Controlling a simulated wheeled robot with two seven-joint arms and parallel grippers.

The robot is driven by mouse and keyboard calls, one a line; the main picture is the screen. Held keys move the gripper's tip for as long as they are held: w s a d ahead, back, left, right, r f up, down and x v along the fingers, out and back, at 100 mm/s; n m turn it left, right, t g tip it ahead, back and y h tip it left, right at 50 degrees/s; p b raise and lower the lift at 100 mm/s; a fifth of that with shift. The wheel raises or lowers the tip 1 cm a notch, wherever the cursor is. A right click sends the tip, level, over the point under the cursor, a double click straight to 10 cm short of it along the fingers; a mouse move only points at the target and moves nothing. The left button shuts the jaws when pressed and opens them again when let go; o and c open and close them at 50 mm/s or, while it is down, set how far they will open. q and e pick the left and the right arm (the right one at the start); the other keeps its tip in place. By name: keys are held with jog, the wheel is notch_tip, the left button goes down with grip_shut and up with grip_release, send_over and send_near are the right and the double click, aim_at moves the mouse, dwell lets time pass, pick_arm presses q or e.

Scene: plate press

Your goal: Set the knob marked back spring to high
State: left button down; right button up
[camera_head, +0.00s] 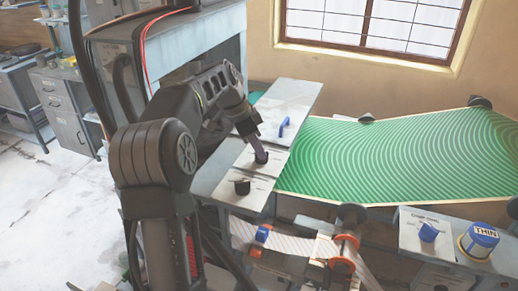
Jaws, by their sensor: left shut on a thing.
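A light grey slanted control panel (281,104) sits left of the green sheet, with small labels I cannot read. It carries a blue lever-like knob (284,127) towards the top, a black knob (261,158) in the middle and another black knob (242,187) lower down. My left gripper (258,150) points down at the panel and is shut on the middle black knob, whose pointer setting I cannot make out. I cannot tell which knob is marked back spring. My right gripper is out of view.
A green striped sheet (395,157) lies right of the panel. A box with a blue knob (428,232) and a blue-topped part reading THIN (480,239) stand at the lower right. Rollers and a striped strip (285,240) lie below. Grey drawers (65,108) stand far left.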

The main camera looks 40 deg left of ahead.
pick_arm(q)
jog(key=shift+w+m, duration=0.1)
jog(key=shift+m, duration=0.7)
jog(key=shift+h, duration=0.3)
jog(key=c, duration=1.5)
grip_release()
jog(key=shift+o, duration=0.2)
jog(key=shift+a+r, duration=0.1)
